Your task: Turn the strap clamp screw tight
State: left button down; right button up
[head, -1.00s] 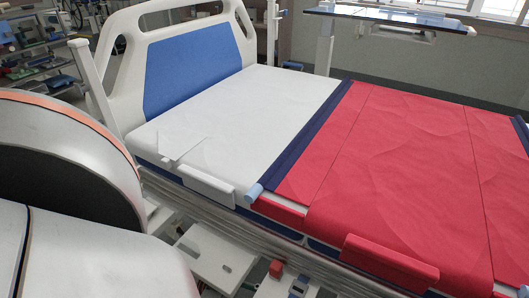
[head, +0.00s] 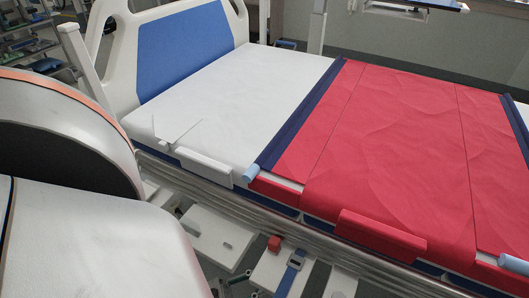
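A blue strap (head: 287,282) with a dark buckle-like piece (head: 295,262) lies over a white block (head: 268,269) below the bed's side rail, at the bottom middle of the head view. I cannot make out a clamp screw at this size. Neither of my grippers is in view; only large pale links of my own arm fill the left side.
The bed has a white sheet (head: 250,100), a red cover (head: 390,150) and a metal side rail (head: 330,240) above the strap. A white headboard with a blue panel (head: 185,45) stands at the back left. A white plate (head: 218,237) lies left of the strap.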

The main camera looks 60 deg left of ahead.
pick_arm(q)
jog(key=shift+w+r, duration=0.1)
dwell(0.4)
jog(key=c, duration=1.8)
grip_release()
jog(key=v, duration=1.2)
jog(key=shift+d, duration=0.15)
